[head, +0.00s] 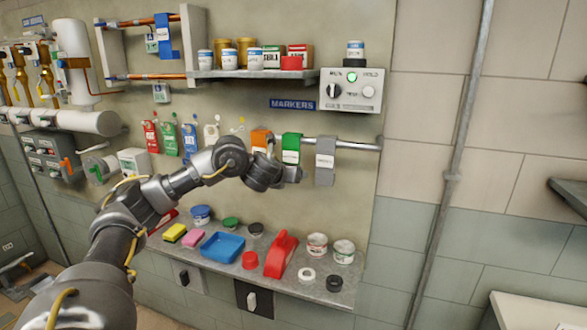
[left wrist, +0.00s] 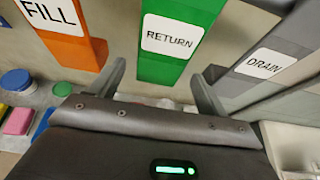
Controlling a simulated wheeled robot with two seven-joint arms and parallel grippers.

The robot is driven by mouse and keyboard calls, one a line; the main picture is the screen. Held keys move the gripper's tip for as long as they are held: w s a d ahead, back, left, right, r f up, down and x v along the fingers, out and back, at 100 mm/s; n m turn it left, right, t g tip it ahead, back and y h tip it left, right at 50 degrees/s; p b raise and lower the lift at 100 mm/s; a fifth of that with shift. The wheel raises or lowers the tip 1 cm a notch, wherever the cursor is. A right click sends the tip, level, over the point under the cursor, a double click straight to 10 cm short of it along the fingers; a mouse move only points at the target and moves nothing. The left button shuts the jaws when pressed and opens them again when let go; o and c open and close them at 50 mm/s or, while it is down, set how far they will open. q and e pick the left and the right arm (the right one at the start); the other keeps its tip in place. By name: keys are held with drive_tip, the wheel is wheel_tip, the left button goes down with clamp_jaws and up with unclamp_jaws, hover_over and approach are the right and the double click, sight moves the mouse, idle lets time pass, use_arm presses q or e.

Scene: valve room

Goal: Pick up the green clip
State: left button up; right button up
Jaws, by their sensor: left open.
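The green clip (head: 291,147) hangs on the horizontal pipe on the wall, between an orange clip (head: 261,141) and a grey clip (head: 325,161). In the left wrist view the green clip (left wrist: 172,42) shows a white label reading RETURN. My left gripper (head: 290,173) is at the lower part of the green clip in the head view. In the left wrist view my left gripper (left wrist: 160,85) is open, one finger to each side of the green clip's lower end. Nothing is held. Whether the fingers touch the clip cannot be told. My right gripper is not in view.
The orange clip reads FILL and the grey one DRAIN, close on either side of the fingers. Below, a shelf (head: 310,290) holds a blue tray (head: 222,247), a red scoop-like item (head: 281,254) and several tubs. A control box (head: 351,90) is above right.

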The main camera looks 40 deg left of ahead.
use_arm(q)
drive_tip(key=x, duration=0.1)
drive_tip(key=p+x, duration=0.1)
drive_tip(key=x, duration=0.1)
drive_tip(key=p+x, duration=0.1)
drive_tip(key=shift+w+a+r, duration=0.15)
drive_tip(key=shift+w+a, duration=0.1)
drive_tip(key=shift+w, duration=0.35)
drive_tip(key=shift+s, duration=0.1)
drive_tip(key=shift+c, duration=0.3)
drive_tip(key=shift+c, duration=1.2)
drive_tip(key=c, duration=0.8)
